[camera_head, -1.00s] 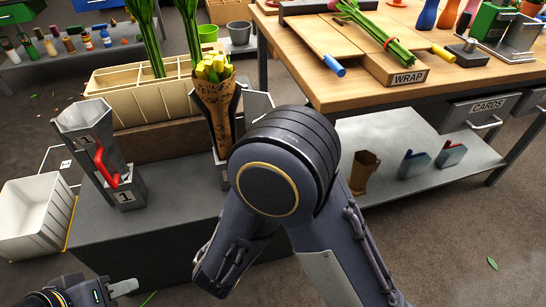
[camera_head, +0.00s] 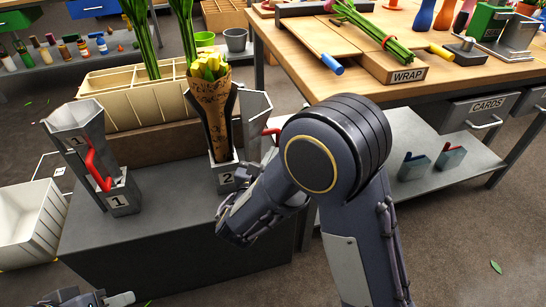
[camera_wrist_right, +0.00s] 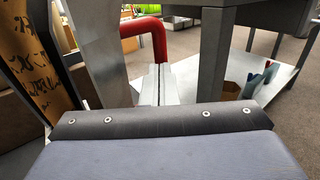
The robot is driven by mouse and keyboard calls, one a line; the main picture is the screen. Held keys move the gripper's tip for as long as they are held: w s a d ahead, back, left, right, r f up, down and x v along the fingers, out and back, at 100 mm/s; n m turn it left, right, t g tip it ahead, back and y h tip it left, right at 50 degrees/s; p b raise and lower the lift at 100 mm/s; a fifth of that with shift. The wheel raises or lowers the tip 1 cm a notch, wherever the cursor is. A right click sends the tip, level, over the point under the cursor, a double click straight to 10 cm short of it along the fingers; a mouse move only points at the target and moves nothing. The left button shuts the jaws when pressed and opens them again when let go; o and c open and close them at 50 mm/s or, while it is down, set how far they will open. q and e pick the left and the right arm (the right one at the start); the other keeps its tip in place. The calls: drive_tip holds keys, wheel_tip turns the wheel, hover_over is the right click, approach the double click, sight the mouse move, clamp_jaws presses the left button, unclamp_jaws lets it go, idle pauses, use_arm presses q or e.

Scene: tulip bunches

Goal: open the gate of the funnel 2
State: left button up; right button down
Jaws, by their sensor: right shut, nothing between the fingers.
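Funnel 2 (camera_head: 254,112) is a grey angular funnel above a block with a "2" label (camera_head: 227,178). Its red gate handle (camera_head: 271,132) juts out on the right side. In the right wrist view the handle (camera_wrist_right: 143,27) is a bent red bar close ahead. My right gripper (camera_wrist_right: 154,83) is shut and empty, its fingertips just below and near the handle; I cannot tell whether they touch. In the head view my arm hides most of it. My left gripper (camera_head: 120,299) is at the bottom left edge, partly cut off, away from the funnels.
The wooden table (camera_head: 300,65) and lower shelf (camera_head: 425,135) lie right.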

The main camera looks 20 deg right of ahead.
drive_tip(key=shift+w+d, duration=0.2)
drive_tip(key=shift+w, duration=0.15)
drive_tip(key=shift+d, duration=0.1)
drive_tip(key=d, duration=0.1)
drive_tip(key=w+d, duration=0.1)
drive_tip(key=shift+w+d+p, duration=0.3)
drive_tip(key=shift+d, duration=0.05)
drive_tip(key=shift+a, duration=0.1)
